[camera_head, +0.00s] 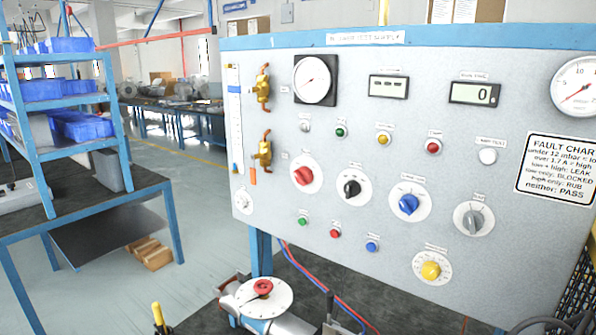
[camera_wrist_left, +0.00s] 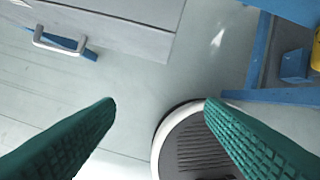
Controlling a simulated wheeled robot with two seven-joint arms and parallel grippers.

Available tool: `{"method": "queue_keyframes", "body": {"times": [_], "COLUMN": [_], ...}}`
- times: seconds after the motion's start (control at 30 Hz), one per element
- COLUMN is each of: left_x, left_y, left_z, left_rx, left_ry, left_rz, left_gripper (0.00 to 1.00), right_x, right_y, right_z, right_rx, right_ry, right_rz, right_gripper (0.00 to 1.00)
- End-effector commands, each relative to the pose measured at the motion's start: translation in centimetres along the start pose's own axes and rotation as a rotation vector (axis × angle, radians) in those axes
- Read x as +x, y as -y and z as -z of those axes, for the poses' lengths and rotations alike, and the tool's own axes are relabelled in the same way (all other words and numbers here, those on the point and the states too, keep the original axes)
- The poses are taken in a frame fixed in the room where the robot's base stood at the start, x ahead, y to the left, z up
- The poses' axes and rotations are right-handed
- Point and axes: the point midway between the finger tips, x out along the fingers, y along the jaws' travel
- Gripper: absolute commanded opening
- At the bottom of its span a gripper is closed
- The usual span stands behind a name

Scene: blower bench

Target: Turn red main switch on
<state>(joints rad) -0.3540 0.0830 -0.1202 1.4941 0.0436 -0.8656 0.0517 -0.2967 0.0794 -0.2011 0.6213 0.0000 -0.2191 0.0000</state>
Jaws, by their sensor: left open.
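The red rotary switch (camera_head: 303,175) sits on a white round dial at the left of the grey panel (camera_head: 330,215) in the head view. Its label and exact setting are too small to read. My left gripper (camera_wrist_left: 160,102) shows only in the left wrist view. Its two green ribbed fingers are wide apart with nothing between them, above the floor and away from the panel. My right gripper is in neither view.
Black (camera_head: 352,188), blue (camera_head: 408,203) and grey (camera_head: 474,220) knobs stand right of the red switch. Brass valves (camera_head: 263,155) stick out at its upper left. A flanged pipe with a red knob (camera_head: 263,287) lies below. A drawer handle (camera_wrist_left: 60,40) shows in the wrist view.

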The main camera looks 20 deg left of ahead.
Motion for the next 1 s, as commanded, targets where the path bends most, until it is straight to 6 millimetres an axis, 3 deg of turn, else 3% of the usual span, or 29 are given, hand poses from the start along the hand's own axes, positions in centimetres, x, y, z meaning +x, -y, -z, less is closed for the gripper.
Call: {"method": "queue_keyframes", "body": {"times": [0.03,0.13,0.47,0.53,0.67,0.83,0.97,1.0], "left_x": [-2.7,-6.5,-16.5,-18.8,-19.8,-22.9,-27.1,-28.9], "left_y": [0.1,0.0,-0.1,-0.6,-1.5,-2.7,-3.8,-4.2], "left_z": [-2.2,-5.1,-10.2,-13.2,-18.5,-26.2,-33.3,-35.8], "left_rx": [-0.013,-0.033,-0.074,-0.13,-0.264,-0.453,-0.628,-0.69], "left_ry": [0.024,0.052,0.124,0.175,0.266,0.398,0.521,0.564], "left_rz": [0.005,0.009,0.022,0.039,0.094,0.201,0.337,0.396], "left_gripper": [0.63,0.63,0.63,0.63,0.63,0.63,0.63,0.63], "right_x": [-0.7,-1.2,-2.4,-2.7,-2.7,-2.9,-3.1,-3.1], "right_y": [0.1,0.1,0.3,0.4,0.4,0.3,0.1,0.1], "right_z": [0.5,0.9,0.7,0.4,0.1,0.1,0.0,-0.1], "right_rx": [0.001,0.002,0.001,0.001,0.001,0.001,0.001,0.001], "right_ry": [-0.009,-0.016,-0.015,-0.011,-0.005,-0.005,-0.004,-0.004], "right_rz": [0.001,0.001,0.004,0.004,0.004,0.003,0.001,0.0], "right_gripper": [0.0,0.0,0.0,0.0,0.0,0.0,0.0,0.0]}}
